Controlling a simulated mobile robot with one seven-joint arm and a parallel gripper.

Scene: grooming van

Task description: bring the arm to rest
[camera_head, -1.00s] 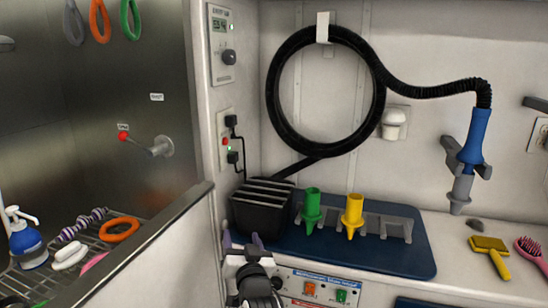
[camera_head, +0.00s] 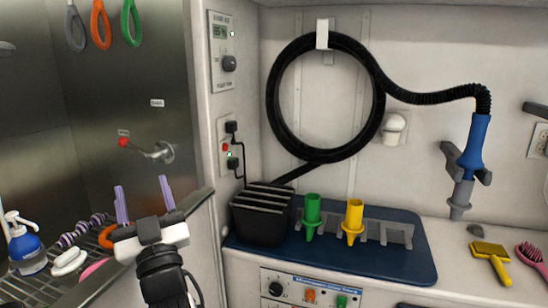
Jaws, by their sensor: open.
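My gripper (camera_head: 144,207) is at the lower left, in front of the wall edge of the steel tub. Its two purple fingers point up and stand wide apart, with nothing between them. The white gripper body and dark wrist show below the fingers. No other object touches the fingers as far as I can see.
The tub's rack (camera_head: 45,285) holds a blue pump bottle (camera_head: 27,252) and an orange ring (camera_head: 106,237). A black dryer box (camera_head: 262,213), green nozzle (camera_head: 312,216) and yellow nozzle (camera_head: 352,220) stand on a blue mat (camera_head: 390,262). A dryer handpiece (camera_head: 470,158) hangs at right.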

